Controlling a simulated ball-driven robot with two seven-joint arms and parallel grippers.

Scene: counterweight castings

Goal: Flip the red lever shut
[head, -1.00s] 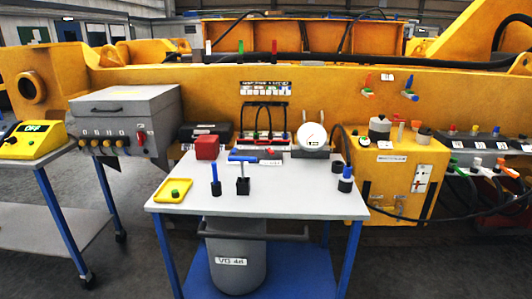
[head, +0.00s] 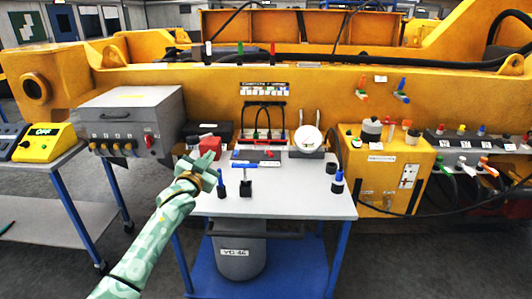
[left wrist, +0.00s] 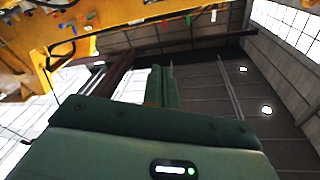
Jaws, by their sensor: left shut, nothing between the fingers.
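A slim upright red lever (head: 272,49) stands at the top edge of the yellow machine frame, right of a green one (head: 240,49) and a white one (head: 208,52). A red-orange handle (head: 362,84) also sticks out of the frame's face further right; I cannot tell which of them is the task's lever. My left gripper (head: 214,160) is shut and empty over the left of the small table, well in front of and below the levers. In the left wrist view its fingers (left wrist: 159,87) lie together with nothing between them. My right gripper is not in view.
A grey box (head: 130,110), a dial gauge (head: 307,138) and a yellow cabinet (head: 385,175) stand behind.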

